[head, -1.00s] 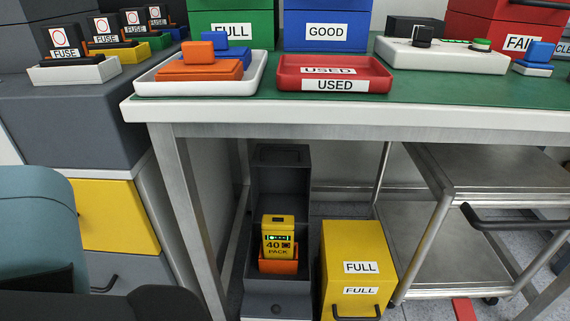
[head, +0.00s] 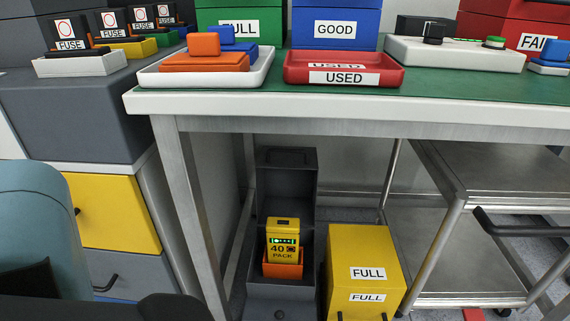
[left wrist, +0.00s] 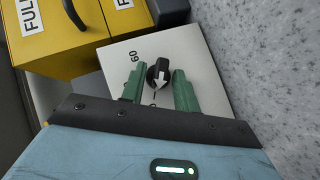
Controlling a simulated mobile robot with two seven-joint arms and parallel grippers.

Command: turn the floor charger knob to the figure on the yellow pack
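The yellow pack (head: 283,240) reads "40 PACK" and has a row of green lights. It stands upright in an orange holder (head: 283,268) inside a dark grey case under the bench. The left wrist view shows the charger's white panel (left wrist: 205,75) with a black knob (left wrist: 157,76) bearing a white arrow. The arrow points towards the bottom of that view, near a mostly hidden figure; "60" is printed to the knob's left. My left gripper (left wrist: 158,84) is open, its green fingers on either side of the knob with small gaps showing. My right gripper is in neither view.
A yellow box (head: 366,265) labelled FULL stands right of the grey case; a yellow box (left wrist: 75,50) lies close to the panel. A metal cart (head: 470,240) stands at the right. Bench legs flank the space. Grey speckled floor is clear right of the panel.

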